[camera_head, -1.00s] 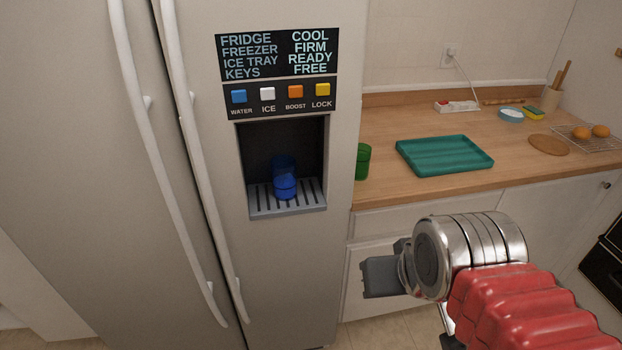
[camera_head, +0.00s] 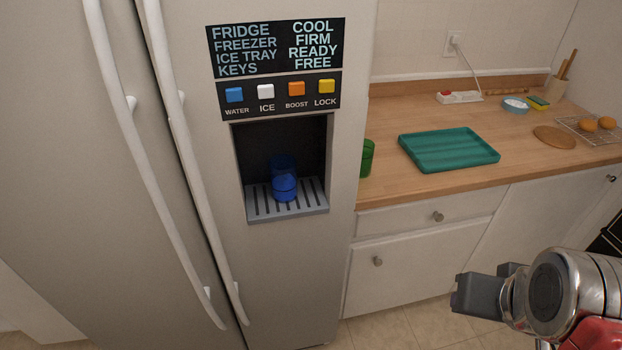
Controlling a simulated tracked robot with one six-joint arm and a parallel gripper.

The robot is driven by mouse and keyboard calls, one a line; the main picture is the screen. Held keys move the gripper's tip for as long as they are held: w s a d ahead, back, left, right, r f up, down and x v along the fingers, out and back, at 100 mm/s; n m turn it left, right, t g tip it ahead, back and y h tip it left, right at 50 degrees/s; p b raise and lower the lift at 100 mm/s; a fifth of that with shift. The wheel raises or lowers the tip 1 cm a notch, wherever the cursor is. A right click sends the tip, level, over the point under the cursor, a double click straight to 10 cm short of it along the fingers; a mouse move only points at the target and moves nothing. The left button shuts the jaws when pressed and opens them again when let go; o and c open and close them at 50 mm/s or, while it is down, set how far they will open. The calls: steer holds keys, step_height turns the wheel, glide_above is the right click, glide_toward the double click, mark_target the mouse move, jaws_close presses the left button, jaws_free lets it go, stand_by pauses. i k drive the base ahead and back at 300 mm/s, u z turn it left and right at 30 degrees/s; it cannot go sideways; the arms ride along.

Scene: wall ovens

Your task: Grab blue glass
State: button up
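The blue glass (camera_head: 284,187) stands upright on the slotted drip tray (camera_head: 262,208) in the dispenser recess of the fridge. A darker blue shape shows behind its upper part against the recess back; I cannot tell whether it is a second glass or a reflection. My gripper (camera_head: 486,288) is at the lower right, in front of the white cabinets and well apart from the glass. Its grey fingers point left. They overlap in this view, so the gap between them is not clear. Nothing shows in them.
The fridge handles (camera_head: 180,150) run down left of the dispenser (camera_head: 283,95). A green cup (camera_head: 367,158) is partly hidden by the fridge's right edge. A teal tray (camera_head: 448,149) lies on the wooden counter (camera_head: 400,193). Open floor (camera_head: 395,328) shows below the cabinets.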

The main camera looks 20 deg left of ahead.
mark_target(282, 174)
steer(key=z, duration=0.65)
steer(key=k, duration=1.15)
steer(key=u, duration=1.7)
steer(key=i, duration=0.8)
steer(key=z, duration=0.05)
